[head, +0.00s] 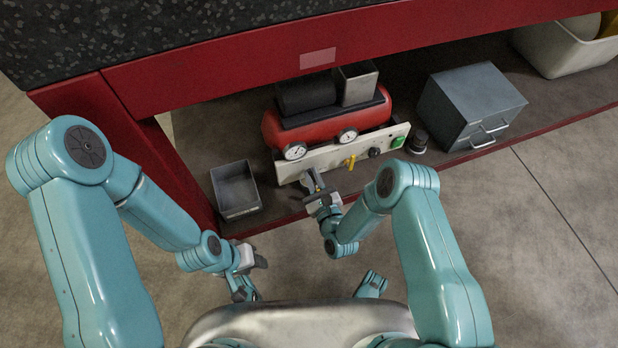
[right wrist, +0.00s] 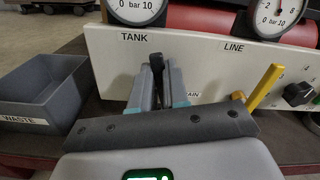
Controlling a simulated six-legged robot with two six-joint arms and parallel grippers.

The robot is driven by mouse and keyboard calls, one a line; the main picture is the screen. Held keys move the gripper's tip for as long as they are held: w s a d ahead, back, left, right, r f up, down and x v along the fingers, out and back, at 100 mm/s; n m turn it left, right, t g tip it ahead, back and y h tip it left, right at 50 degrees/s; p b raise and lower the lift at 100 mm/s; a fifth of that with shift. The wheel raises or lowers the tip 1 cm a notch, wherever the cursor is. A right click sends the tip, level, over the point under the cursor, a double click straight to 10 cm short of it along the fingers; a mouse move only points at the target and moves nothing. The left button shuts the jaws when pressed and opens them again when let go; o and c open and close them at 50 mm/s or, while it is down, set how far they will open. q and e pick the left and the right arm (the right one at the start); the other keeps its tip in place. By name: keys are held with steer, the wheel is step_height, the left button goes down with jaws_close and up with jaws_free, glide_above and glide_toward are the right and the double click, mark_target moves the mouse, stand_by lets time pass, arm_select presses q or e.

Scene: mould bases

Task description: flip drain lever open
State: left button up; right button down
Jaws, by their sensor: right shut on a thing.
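My right gripper (head: 314,185) is at the left part of the cream panel (head: 345,153) on the front of the red compressor (head: 325,125). In the right wrist view, its fingers (right wrist: 157,88) point at the panel and are shut on a dark upright lever (right wrist: 156,63). Beside them is a label of which only "AIN" shows; the fingers hide the rest. The lever's base is hidden too. My left gripper (head: 250,262) hangs low over the floor, away from the panel; its jaws are too small to read.
A yellow lever (right wrist: 264,88) and a black knob (right wrist: 297,94) are right of the gripper. A grey bin (right wrist: 45,95) marked WASTE stands left. Dials marked TANK (right wrist: 136,8) and LINE (right wrist: 278,14) sit above. A grey drawer box (head: 470,105) is further right.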

steer(key=shift+w+d+r+m, duration=0.1)
steer(key=shift+d+m, duration=0.25)
steer(key=shift+m, duration=0.4)
steer(key=shift+w+d+m, duration=0.1)
steer(key=shift+d+m, duration=0.2)
steer(key=shift+m, duration=0.45)
steer(key=c, duration=1.1)
jaws_free()
steer(key=p+v, duration=0.4)
steer(key=v, duration=1.2)
steer(key=shift+s, duration=0.2)
